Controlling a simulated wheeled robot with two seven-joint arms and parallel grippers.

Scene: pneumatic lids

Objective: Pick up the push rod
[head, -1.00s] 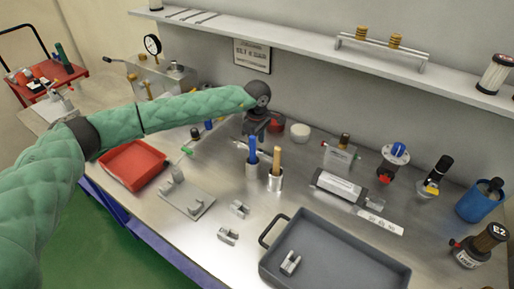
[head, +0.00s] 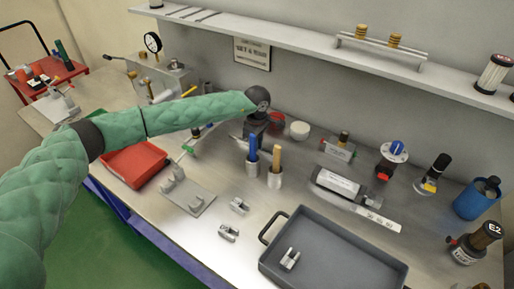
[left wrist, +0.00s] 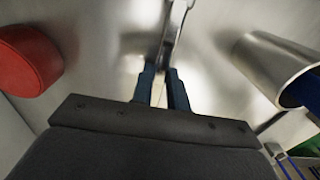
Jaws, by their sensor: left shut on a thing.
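My left gripper (head: 255,126) points down at the back middle of the bench, behind the cups with the blue and tan handles. In the left wrist view its two dark blue fingers (left wrist: 164,92) are close together on a slim, shiny metal piece (left wrist: 173,42). This looks like the push rod, but only part of it shows and I cannot tell its full shape. In the head view the piece is hidden by the gripper. My right gripper is not in view.
Metal cups with a blue handle (head: 252,148) and a tan handle (head: 275,160) stand in front of the gripper. A red round piece (head: 277,121) and white bowl (head: 299,130) are to its right. A grey tray (head: 345,248) lies front right, a red tray (head: 135,163) left.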

